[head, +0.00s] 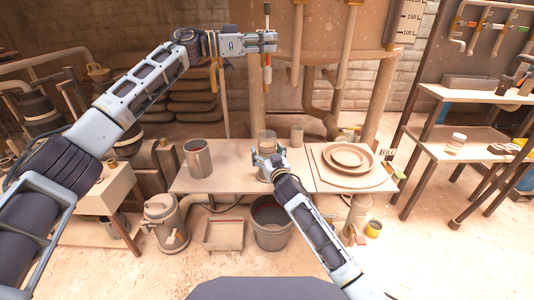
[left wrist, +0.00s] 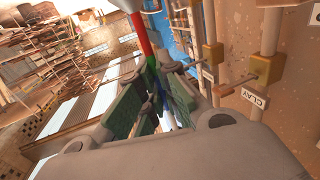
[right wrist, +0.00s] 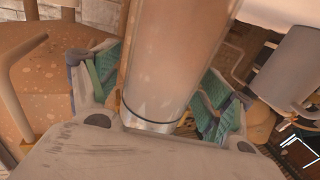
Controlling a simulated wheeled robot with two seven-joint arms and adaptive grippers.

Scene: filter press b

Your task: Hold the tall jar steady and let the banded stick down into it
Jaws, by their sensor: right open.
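The banded stick (head: 267,75) hangs roughly upright in the head view, above the tall jar. My left gripper (head: 268,43) is shut on the stick, and part of it sticks out above and below the fingers. In the left wrist view the stick (left wrist: 140,35) shows a red band, with green and blue nearer the fingers. The tall jar (head: 267,138) is a clear cylinder at the bench's middle. My right gripper (head: 267,160) is open around its lower part. In the right wrist view the jar (right wrist: 165,60) stands between the parted pads; contact is hard to tell.
A grey metal can (head: 197,160) stands left on the bench (head: 228,178). Round plates (head: 347,157) lie on the right, and a small cup (head: 297,135) stands behind. Pipes (head: 298,45) hang behind the stick. A bucket (head: 272,228) stands below the bench.

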